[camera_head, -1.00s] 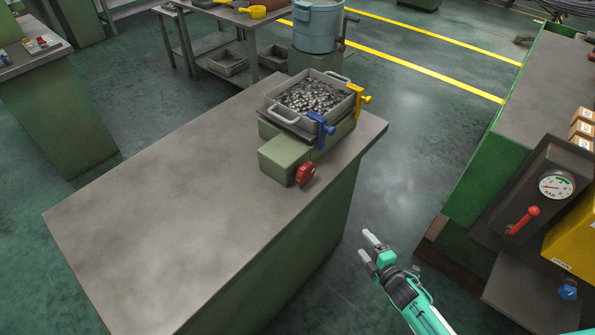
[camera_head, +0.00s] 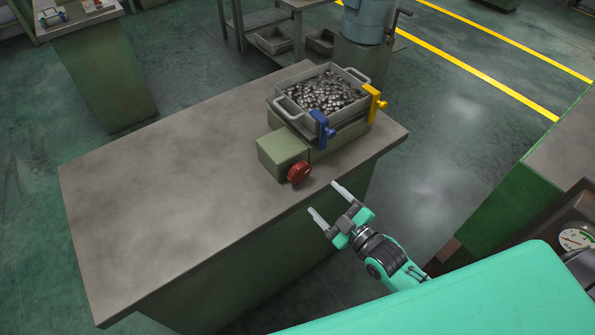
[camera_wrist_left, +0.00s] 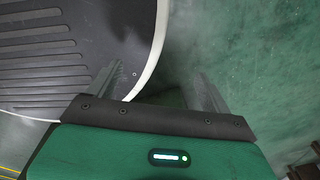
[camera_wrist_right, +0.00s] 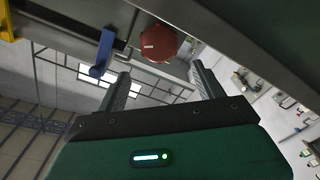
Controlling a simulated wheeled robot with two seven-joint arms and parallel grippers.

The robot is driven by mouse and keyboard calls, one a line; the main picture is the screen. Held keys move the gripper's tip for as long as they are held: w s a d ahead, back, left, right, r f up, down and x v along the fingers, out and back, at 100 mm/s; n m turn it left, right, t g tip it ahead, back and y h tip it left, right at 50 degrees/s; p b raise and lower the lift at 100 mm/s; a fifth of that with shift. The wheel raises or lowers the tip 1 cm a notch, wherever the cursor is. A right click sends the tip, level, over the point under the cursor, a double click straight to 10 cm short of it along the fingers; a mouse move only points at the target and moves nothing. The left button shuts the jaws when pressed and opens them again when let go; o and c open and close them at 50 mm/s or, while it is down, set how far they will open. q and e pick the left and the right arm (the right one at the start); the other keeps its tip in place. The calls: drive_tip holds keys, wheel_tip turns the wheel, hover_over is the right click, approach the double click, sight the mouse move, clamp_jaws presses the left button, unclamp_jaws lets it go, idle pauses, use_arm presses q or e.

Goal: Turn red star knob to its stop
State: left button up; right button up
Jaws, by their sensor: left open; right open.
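The red star knob (camera_head: 299,172) sits on the front face of a pale green box (camera_head: 283,152) on the workbench. In the right wrist view the knob (camera_wrist_right: 159,43) shows ahead, just beyond the fingertips and roughly between them. My right gripper (camera_head: 325,200) is open and empty, pointing at the knob from the bench's front edge, apart from it. My left gripper (camera_wrist_left: 160,80) shows only in its wrist view; it is open and empty, over the floor beside a dark ribbed round-edged surface.
A tray of metal parts (camera_head: 283,104) stands behind the box, with a blue clamp (camera_head: 322,128) and a yellow clamp (camera_head: 374,102) on it. The workbench top (camera_head: 170,200) is clear on the left. A machine with a gauge (camera_head: 574,238) stands at right.

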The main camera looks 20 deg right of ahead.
sight(302, 175)
drive_tip(key=p+x, duration=0.2)
drive_tip(key=x, duration=0.9)
use_arm(q)
drive_tip(key=shift+s+d+r, duration=0.15)
drive_tip(key=shift+d+r, duration=0.05)
drive_tip(key=shift+r, duration=0.4)
drive_tip(key=shift+s+d+r, duration=0.1)
drive_tip(key=shift+d+r, duration=0.1)
drive_tip(key=shift+r, duration=0.35)
use_arm(e)
drive_tip(key=shift+w+a, duration=0.1)
drive_tip(key=shift+w, duration=0.1)
drive_tip(key=shift+c, duration=0.4)
use_arm(q)
drive_tip(key=shift+a, duration=0.1)
use_arm(e)
drive_tip(key=c, duration=0.6)
